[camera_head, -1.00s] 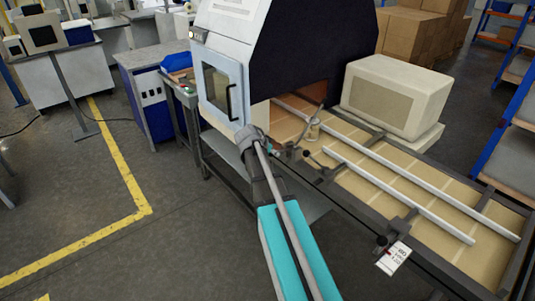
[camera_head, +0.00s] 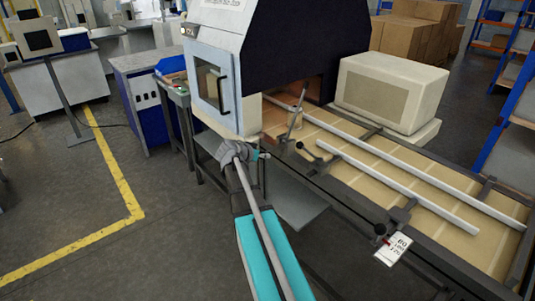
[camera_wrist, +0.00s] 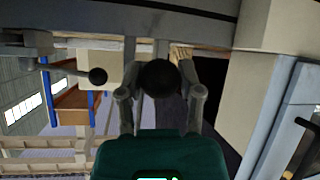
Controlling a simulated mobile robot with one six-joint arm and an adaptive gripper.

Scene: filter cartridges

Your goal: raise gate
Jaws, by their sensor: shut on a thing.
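My gripper (camera_head: 262,154) is beside the near edge of the conveyor, just below the front corner of the machine. In the wrist view its two fingers (camera_wrist: 158,92) are closed around a black ball knob (camera_wrist: 157,77). A second black knob (camera_wrist: 97,76) on a dark lever stands apart to the left; in the head view a black lever knob (camera_head: 299,145) shows to the right of the gripper. A thin grey rod (camera_head: 295,112) stands tilted at the machine's opening. I cannot clearly pick out the gate panel; the machine's mouth is partly in shadow.
The white and black machine (camera_head: 290,50) has a windowed door with a dark handle (camera_head: 223,93). Two pale rails (camera_head: 400,190) run along the conveyor. A beige box-shaped unit (camera_head: 390,90) stands behind it. A white tag (camera_head: 394,248) hangs at the near edge.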

